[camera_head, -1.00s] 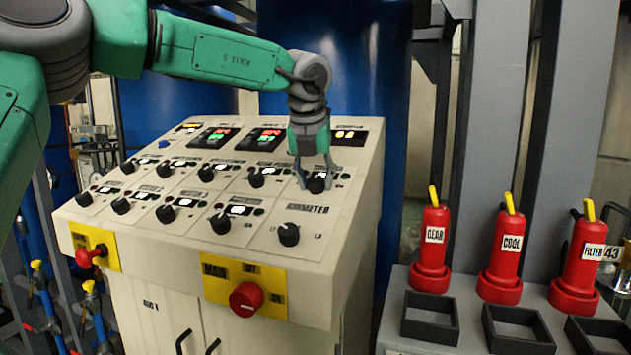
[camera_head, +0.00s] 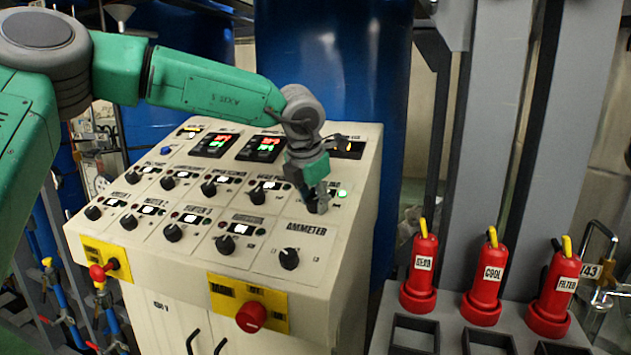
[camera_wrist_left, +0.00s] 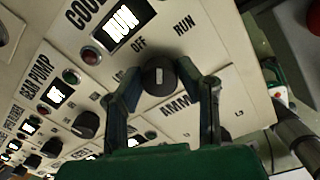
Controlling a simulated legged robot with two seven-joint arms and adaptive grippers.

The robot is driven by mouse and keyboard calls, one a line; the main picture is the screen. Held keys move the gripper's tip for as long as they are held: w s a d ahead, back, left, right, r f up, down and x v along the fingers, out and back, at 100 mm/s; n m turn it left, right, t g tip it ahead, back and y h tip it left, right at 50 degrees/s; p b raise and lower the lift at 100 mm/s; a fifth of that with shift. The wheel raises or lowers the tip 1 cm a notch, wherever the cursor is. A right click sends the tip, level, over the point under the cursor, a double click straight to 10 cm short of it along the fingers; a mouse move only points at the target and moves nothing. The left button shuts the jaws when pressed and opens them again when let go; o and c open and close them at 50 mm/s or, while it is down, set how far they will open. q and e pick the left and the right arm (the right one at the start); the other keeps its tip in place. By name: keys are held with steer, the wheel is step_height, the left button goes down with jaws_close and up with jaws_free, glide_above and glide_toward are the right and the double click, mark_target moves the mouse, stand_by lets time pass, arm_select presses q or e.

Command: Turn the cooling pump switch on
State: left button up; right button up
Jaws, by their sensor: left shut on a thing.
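The cooling pump switch is a black knob (camera_wrist_left: 158,76) at the right end of the upper knob row, between OFF and RUN marks in the left wrist view. Its small display (camera_wrist_left: 122,24) reads RUN and the label beside it is partly cut off. My left gripper (camera_head: 317,205) is shut on this knob, one finger on each side of it. The gripper hides most of the knob there. My right gripper is not in view.
The sloped control panel (camera_head: 180,262) carries several other black knobs, including the ammeter knob (camera_head: 289,258). A red main knob (camera_head: 251,317) and a red lever (camera_head: 97,272) sit on its front. Red cylinders with yellow levers (camera_head: 486,277) stand to the right.

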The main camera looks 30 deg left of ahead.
arm_select(q)
steer(key=m+p, duration=0.2)
steer(key=shift+r+p, duration=0.2)
steer(key=shift+p, duration=0.2)
steer(key=shift+f+m+p, duration=0.1)
steer(key=shift+m+p, duration=0.5)
steer(key=shift+m, duration=0.6)
steer(key=o, duration=1.1)
steer(key=shift+s+a, duration=0.1)
steer(key=shift+s, duration=0.05)
steer(key=v, duration=1.1)
steer(key=shift+s+a+r, duration=0.15)
steer(key=shift+r, duration=0.25)
